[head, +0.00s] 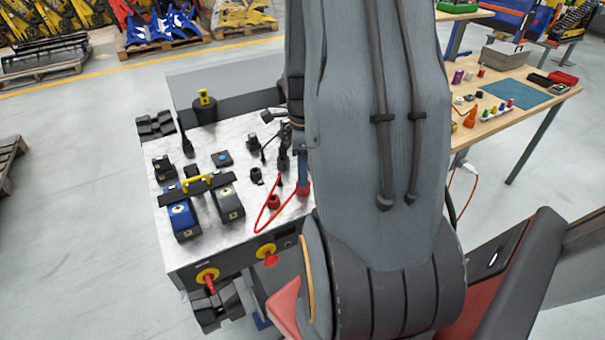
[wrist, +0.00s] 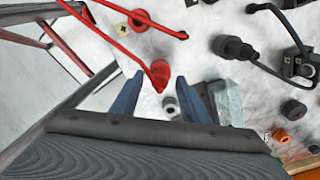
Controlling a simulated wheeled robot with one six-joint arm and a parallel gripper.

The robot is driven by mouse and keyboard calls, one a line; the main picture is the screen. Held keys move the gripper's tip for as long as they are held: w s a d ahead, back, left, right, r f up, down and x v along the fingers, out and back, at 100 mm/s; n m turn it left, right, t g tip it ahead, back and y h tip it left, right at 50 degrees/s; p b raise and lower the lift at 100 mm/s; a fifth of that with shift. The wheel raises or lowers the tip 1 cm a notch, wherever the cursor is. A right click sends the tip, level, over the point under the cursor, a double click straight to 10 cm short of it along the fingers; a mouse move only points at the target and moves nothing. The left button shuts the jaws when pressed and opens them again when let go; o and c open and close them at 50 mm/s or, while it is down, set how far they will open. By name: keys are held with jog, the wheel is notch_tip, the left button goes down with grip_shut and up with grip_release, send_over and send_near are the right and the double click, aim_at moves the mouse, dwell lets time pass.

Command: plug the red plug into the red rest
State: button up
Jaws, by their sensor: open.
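My gripper (wrist: 160,79) is open, its two blue fingers apart, low over the metal top of the carrier. A red plug (wrist: 160,73) shows between the fingertips in the wrist view, with a red cable running to it. Whether the fingers touch it cannot be told. In the head view the red plug (head: 303,189) is just below my blue fingers (head: 303,170). A round red piece, apparently the red rest (wrist: 138,20), is beyond the fingers near a yellow marker. In the head view the red rest (head: 273,201) is just left of the plug.
The red cable (head: 261,220) loops across the carrier top (head: 241,142). Black plugs and sockets (wrist: 232,47) stand to the right in the wrist view. A grey block (wrist: 227,100) is close to my right finger. Blue and grey connectors (head: 181,219) stand at the carrier's left.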

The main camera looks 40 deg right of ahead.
jog(key=shift+r+b, duration=0.5)
jog(key=shift+r, duration=2.7)
jog(key=s+a+r+n, duration=0.1)
jog(key=a+n, duration=1.1)
jog(key=n, duration=0.1)
jog(key=s+a+n+t, duration=0.1)
jog(key=a+n, duration=1.1)
jog(key=n, duration=0.1)
jog(key=shift+s+a+r+n, duration=0.15)
jog(key=shift+s+r+n, duration=0.2)
jog(key=shift+r+n, duration=0.05)
